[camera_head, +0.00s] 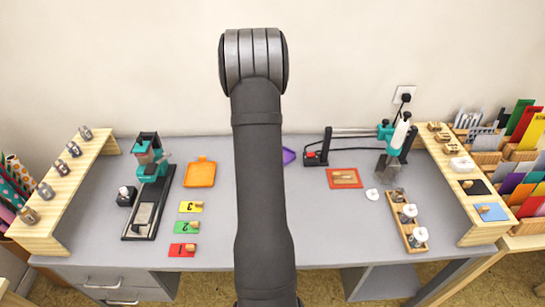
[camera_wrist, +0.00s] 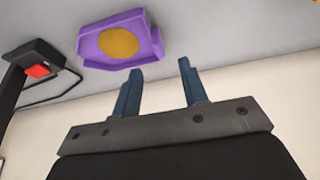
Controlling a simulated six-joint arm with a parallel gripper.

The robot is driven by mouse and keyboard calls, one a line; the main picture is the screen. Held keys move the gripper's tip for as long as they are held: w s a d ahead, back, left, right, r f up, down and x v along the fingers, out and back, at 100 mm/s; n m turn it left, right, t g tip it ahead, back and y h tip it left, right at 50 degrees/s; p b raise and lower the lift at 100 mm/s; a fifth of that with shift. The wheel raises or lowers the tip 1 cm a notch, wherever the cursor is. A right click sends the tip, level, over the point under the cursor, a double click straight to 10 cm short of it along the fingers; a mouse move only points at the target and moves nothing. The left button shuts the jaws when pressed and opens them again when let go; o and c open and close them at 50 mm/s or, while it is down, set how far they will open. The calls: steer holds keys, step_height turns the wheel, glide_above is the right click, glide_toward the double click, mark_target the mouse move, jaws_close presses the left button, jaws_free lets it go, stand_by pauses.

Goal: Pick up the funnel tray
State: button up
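A purple tray (camera_wrist: 88,47) with a round gold patch inside lies on the table in the wrist view, above and left of my gripper. In the head view only the right part of the purple tray (camera_head: 289,155) shows beside my arm. An orange tray (camera_head: 201,174) with a small tab at its back lies left of my arm. I cannot tell which of them is the funnel tray. My gripper (camera_wrist: 160,66) has its two blue fingers apart with nothing between them. It is apart from the purple tray and hidden behind my arm in the head view.
A black device with a red button (camera_wrist: 37,71) stands close to the purple tray. A red mat (camera_head: 345,184) lies to the right. Numbered colored cards (camera_head: 186,227) and a green press (camera_head: 150,165) are at the left. Wooden shelves (camera_head: 75,190) flank the table.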

steer(key=shift+x, duration=3.95)
steer(key=shift+s+d, duration=0.15)
steer(key=c, duration=0.9)
